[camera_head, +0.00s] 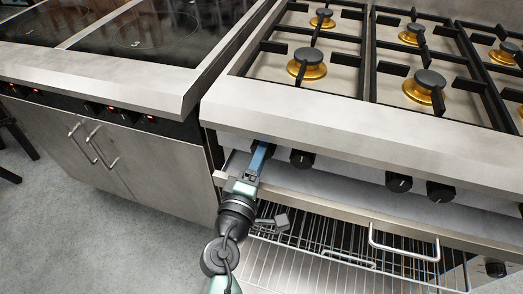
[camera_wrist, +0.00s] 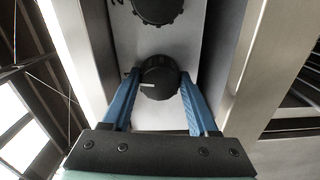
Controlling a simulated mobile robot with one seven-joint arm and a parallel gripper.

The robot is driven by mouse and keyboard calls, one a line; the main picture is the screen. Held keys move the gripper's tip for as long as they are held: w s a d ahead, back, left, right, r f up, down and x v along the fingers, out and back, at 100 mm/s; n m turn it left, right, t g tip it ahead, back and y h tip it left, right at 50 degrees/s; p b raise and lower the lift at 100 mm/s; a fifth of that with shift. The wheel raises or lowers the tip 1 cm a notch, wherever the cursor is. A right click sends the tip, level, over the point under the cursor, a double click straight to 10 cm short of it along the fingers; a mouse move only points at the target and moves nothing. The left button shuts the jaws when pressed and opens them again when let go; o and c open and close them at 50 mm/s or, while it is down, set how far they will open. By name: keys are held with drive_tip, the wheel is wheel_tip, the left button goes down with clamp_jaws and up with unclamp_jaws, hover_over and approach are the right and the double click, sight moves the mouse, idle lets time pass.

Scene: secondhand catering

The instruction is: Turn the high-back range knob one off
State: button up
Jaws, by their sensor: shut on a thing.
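My gripper (camera_head: 262,150) reaches the front panel of the gas range at its leftmost knob, which it mostly hides in the head view. In the wrist view, the two blue fingers of my gripper (camera_wrist: 160,92) are shut on this black round knob (camera_wrist: 160,78), one on each side. A white mark on the knob points to the left of the wrist picture. The label beside it is mostly covered by a finger. A second black knob (camera_wrist: 158,10) sits beyond it at the top edge, and it also shows in the head view (camera_head: 302,158).
Two more knobs (camera_head: 399,182) (camera_head: 440,191) sit further right on the panel. Below is an open compartment with a wire rack (camera_head: 330,240) and a metal handle (camera_head: 404,250). Gas burners (camera_head: 307,64) with black grates lie above. A glass-topped cooker (camera_head: 140,40) stands at left.

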drive_tip(key=shift+n, duration=0.5)
idle(0.3)
drive_tip(key=o, duration=1.4)
drive_tip(key=shift+s, duration=0.1)
drive_tip(key=v, duration=1.2)
drive_tip(key=shift+s+a, duration=0.15)
drive_tip(key=shift+s, duration=0.25)
